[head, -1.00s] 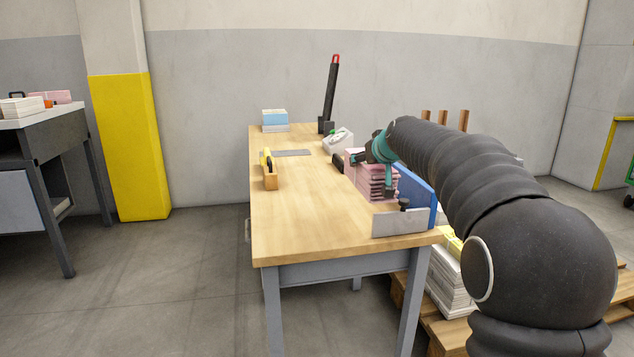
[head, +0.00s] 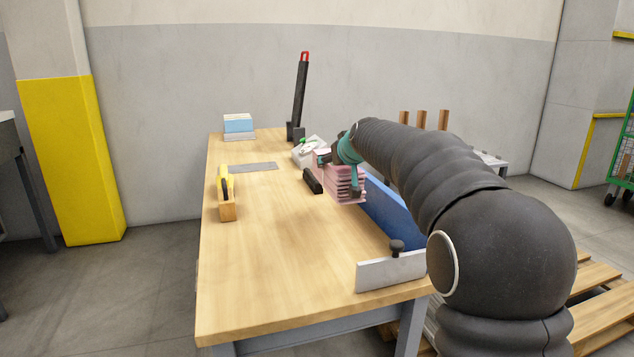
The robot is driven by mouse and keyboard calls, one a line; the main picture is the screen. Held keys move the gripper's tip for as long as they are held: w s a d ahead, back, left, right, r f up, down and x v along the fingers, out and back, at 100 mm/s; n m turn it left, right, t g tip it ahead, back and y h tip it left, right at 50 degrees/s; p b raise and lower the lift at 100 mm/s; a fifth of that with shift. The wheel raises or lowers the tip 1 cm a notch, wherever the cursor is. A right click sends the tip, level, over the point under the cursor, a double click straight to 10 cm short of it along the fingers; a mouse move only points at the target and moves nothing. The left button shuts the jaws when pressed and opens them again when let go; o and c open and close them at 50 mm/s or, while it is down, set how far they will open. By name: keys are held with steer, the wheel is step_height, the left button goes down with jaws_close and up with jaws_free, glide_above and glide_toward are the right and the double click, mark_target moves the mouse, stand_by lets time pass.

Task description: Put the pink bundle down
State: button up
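The pink bundle (head: 347,185) is a stack of folded pink sheets at the right side of the wooden table, left of the blue panel (head: 390,209). My gripper (head: 343,172), with teal parts, is at the bundle, with dark fingers at its far left and its near face. It looks shut on the bundle. The arm comes in from the right and hides part of the panel. I cannot tell whether the bundle's underside touches the table or hangs just above it.
A black block (head: 313,181) lies just left of the bundle. A metal plate with a knob (head: 390,271) stands at the near right corner. A yellow-handled tool in a wooden holder (head: 226,195) is at left. The table's middle (head: 275,230) is clear.

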steer(key=shift+s+a+f+b, duration=0.15)
steer(key=shift+s+a+f, duration=0.5)
steer(key=shift+a+f, duration=1)
steer(key=shift+s+a+f+b, duration=0.15)
steer(key=shift+s+a+f, duration=0.5)
steer(key=shift+a+f, duration=0.95)
steer(key=shift+s+a+f+b, duration=0.15)
steer(key=shift+s+a+f, duration=0.5)
steer(key=shift+a+f, duration=1)
steer(key=o, duration=1.4)
steer(key=shift+f, duration=0.25)
steer(key=o, duration=0.4)
